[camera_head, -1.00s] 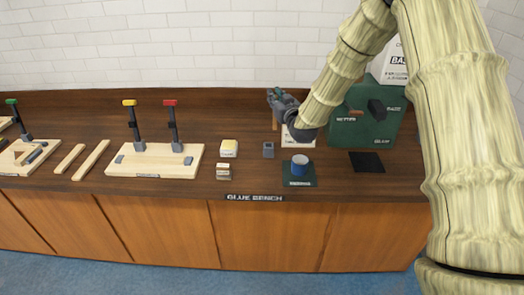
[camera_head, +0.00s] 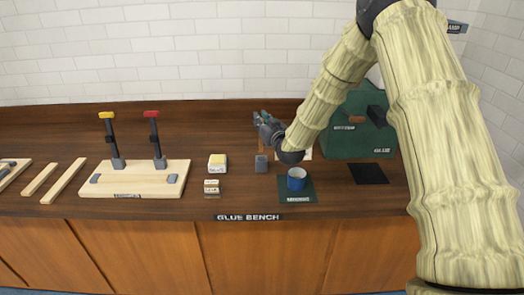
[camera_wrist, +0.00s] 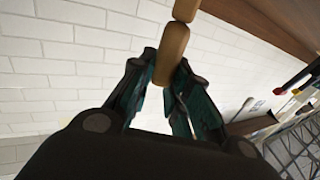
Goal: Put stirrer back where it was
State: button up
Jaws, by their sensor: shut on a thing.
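My gripper (camera_head: 262,117) is raised above the back of the bench. In the wrist view it (camera_wrist: 172,90) is shut on a brown wooden stirrer (camera_wrist: 172,50), which sticks out past the fingertips. A small grey block-like holder (camera_head: 261,164) stands on the bench, in front of and below the gripper. Whether it has an opening is hard to tell. A blue cup (camera_head: 297,177) stands upright on a dark green labelled mat (camera_head: 298,197), right of the holder.
A green box (camera_head: 355,135) stands at the back right, with a black mat (camera_head: 368,174) before it. Yellow-topped (camera_head: 217,162) and small labelled (camera_head: 212,187) blocks sit left of the holder. A wooden board with two clamps (camera_head: 135,180) is further left. Bare bench top lies between these things.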

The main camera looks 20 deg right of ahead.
jog(key=f, duration=0.1)
jog(key=f+p, duration=0.1)
jog(key=f, duration=0.1)
jog(key=shift+w+f, duration=0.2)
jog(key=shift+f, duration=0.1)
jog(key=shift+s+f, duration=0.1)
jog(key=shift+f, duration=0.35)
notch_tip(320, 180, down, 3)
jog(key=shift+d+f+p, duration=0.1)
jog(key=shift+f+p, duration=0.05)
jog(key=shift+p, duration=0.7)
jog(key=shift+f, duration=0.25)
jog(key=shift+f, duration=0.2)
jog(key=o, duration=0.9)
jog(key=shift+c, duration=0.2)
jog(key=shift+r, duration=0.1)
jog(key=shift+r, duration=0.15)
